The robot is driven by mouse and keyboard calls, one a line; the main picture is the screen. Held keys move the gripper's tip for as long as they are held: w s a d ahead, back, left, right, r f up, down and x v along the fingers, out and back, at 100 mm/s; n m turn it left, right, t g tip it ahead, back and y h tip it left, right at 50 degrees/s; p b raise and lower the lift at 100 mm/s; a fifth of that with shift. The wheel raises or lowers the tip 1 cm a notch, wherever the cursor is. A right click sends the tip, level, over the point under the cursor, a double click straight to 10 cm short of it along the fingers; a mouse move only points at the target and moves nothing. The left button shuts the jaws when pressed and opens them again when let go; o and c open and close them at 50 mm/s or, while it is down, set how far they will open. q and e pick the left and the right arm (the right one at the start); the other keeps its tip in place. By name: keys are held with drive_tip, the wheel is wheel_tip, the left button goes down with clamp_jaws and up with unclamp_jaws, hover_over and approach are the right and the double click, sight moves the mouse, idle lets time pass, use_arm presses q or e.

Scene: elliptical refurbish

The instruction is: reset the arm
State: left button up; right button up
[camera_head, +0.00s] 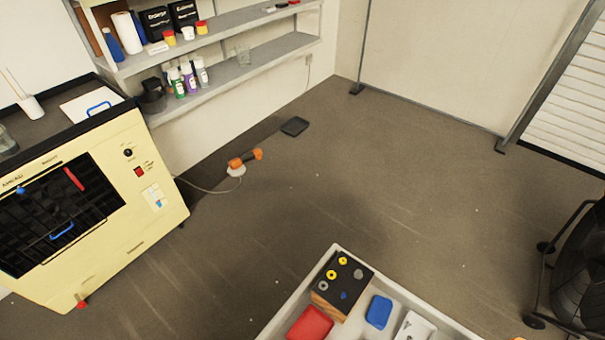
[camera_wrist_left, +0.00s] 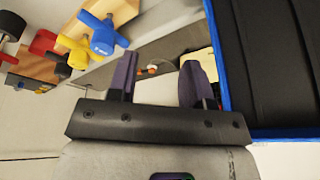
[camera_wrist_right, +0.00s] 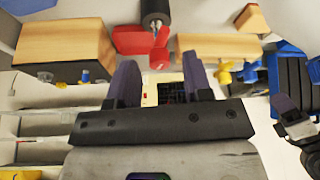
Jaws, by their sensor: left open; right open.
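My left gripper (camera_wrist_left: 158,70) is open in the left wrist view, its two dark purple fingers apart with nothing between them. My right gripper (camera_wrist_right: 158,68) is open and empty in the right wrist view, its fingers also apart. Neither gripper nor arm shows in the head view. At the right edge of the right wrist view is a dark part with a purple finger, which looks like my other gripper.
A pale tray (camera_head: 283,318) holds a black-topped block (camera_head: 327,283), a red bin (camera_head: 311,325) and a blue bin (camera_head: 379,312). An orange tool (camera_head: 245,160) lies on the floor. A black fan (camera_head: 585,270) stands right. Mid-floor is open.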

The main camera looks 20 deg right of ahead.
drive_tip(key=s+d+r+m+h, duration=0.1)
drive_tip(key=s+d+m+h, duration=0.2)
drive_tip(key=s+d+m, duration=0.35)
wheel_tip(320, 180, up, 22)
drive_tip(key=w+a+m+p, duration=0.1)
drive_tip(key=w+p, duration=0.1)
drive_tip(key=p, duration=2)
drive_tip(key=shift+a+t, duration=0.3)
drive_tip(key=shift+t, duration=0.1)
